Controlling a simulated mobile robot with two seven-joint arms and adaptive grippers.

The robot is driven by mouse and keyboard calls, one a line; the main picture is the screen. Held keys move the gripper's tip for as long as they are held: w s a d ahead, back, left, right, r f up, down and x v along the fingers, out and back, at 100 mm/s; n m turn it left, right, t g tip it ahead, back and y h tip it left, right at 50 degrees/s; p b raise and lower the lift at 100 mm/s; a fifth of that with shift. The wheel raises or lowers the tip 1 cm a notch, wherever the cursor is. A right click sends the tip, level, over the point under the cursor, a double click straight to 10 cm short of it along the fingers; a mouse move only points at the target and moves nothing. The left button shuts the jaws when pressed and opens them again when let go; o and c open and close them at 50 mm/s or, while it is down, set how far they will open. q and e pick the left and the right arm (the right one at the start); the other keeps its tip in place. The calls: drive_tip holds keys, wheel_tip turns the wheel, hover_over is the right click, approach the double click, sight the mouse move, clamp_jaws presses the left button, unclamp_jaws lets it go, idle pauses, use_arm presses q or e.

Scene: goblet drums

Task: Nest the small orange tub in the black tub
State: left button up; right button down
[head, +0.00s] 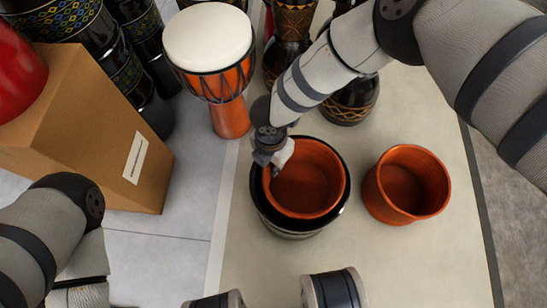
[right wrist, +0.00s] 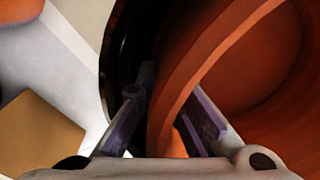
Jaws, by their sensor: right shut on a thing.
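An orange tub (head: 306,180) sits inside the black tub (head: 340,213), its rim close to level with the black rim. My right gripper (head: 273,160) is at the left side of the orange tub, shut on its wall. In the right wrist view, the orange tub's wall (right wrist: 185,75) runs between the two fingers (right wrist: 168,125). The black tub (right wrist: 118,60) shows beyond the left finger. Whether the orange tub rests on the black tub's bottom is hidden. My left gripper is out of view; only part of that arm shows at lower left.
Another orange tub (head: 407,184) stands just right of the black tub on the pale table (head: 395,265). A goblet drum (head: 214,65) with a white head and dark patterned drums (head: 292,30) stand behind. A cardboard box (head: 85,125) is at left. The table front is mostly clear.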

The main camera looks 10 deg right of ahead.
drive_tip(key=shift+f, duration=0.25)
